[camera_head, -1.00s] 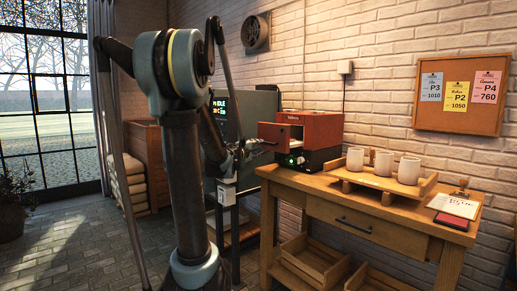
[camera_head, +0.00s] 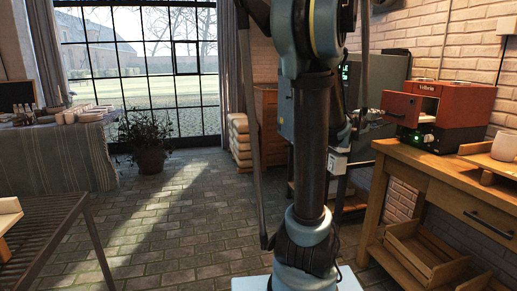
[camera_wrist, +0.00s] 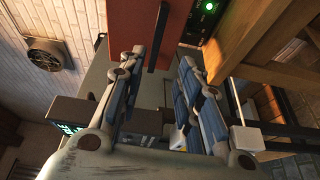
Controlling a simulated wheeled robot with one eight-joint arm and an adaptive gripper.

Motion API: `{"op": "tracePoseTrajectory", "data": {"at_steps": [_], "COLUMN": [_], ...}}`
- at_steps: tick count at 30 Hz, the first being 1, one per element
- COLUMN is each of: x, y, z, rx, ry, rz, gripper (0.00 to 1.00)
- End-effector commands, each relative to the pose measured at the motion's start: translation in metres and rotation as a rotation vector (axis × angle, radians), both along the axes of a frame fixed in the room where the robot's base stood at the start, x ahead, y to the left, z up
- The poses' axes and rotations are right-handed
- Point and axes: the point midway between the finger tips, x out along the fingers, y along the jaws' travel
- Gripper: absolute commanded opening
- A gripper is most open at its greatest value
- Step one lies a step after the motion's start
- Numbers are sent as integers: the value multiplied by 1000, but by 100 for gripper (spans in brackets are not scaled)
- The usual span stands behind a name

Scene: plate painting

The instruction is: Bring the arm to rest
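My arm (camera_head: 313,150) stands upright in the middle of the head view, with its upper end cut off by the top edge. My gripper (camera_wrist: 162,60) is open in the wrist view, with two blue-padded fingers apart and nothing seen between them. I cannot tell the exact gap between fingers and machine.
A wooden workbench (camera_head: 435,165) bears the machine and a white cup (camera_head: 504,146); crates lie below. A grey cabinet (camera_head: 385,75) stands behind my arm. A slatted table (camera_head: 45,230) and a cloth-covered table (camera_head: 60,155) stand left. The paved floor between is clear.

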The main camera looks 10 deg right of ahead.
Motion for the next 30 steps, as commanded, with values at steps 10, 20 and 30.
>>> {"op": "tracePoseTrajectory", "data": {"at_steps": [10, 20, 30], "x": [-46, -108, -191], "y": [84, 196, 336], "z": [-48, -140, -234], "rx": [360, 813, 1273], "ry": [-140, -126, 83], "rz": [-76, -156, -213], "gripper": [32, 32, 32]}}
